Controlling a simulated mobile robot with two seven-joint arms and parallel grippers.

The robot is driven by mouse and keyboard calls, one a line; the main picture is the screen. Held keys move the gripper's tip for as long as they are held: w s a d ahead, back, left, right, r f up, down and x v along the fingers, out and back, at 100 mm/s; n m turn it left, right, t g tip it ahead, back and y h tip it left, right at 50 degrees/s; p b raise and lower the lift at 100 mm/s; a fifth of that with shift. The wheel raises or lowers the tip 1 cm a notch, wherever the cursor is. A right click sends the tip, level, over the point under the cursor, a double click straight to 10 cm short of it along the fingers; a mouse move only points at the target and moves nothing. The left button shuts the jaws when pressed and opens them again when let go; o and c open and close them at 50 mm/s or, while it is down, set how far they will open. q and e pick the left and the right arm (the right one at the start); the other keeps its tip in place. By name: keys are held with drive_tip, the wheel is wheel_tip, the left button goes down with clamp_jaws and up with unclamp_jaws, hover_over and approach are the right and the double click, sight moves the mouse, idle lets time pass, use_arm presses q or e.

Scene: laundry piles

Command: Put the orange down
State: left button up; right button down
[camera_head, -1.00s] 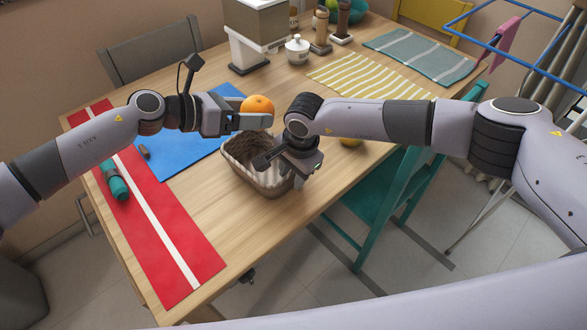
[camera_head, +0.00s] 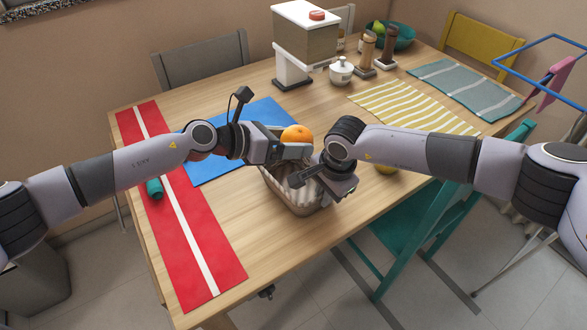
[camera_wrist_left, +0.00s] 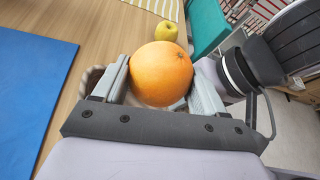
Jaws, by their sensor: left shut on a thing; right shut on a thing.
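My left gripper (camera_head: 292,151) is shut on an orange (camera_head: 297,134) and holds it above the woven basket (camera_head: 292,203). The left wrist view shows the orange (camera_wrist_left: 161,73) between the two pale fingers (camera_wrist_left: 160,92). The basket stands on the wooden table; its far side is hidden behind my left gripper. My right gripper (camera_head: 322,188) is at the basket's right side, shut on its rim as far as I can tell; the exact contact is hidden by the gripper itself.
A blue mat (camera_head: 215,170) and a red mat with a white stripe (camera_head: 200,235) lie left of the basket. A yellow apple (camera_head: 386,169) sits right of it, partly hidden by my right arm. A teal chair (camera_head: 410,220) stands at the table's right edge.

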use_arm(q)
drive_tip(key=shift+f, duration=3.05)
drive_tip(key=shift+f, duration=0.15)
drive_tip(key=shift+f, duration=0.45)
drive_tip(key=o, duration=0.8)
drive_tip(key=shift+o, duration=0.2)
drive_tip(key=shift+r, duration=0.6)
drive_tip(key=v, duration=1.2)
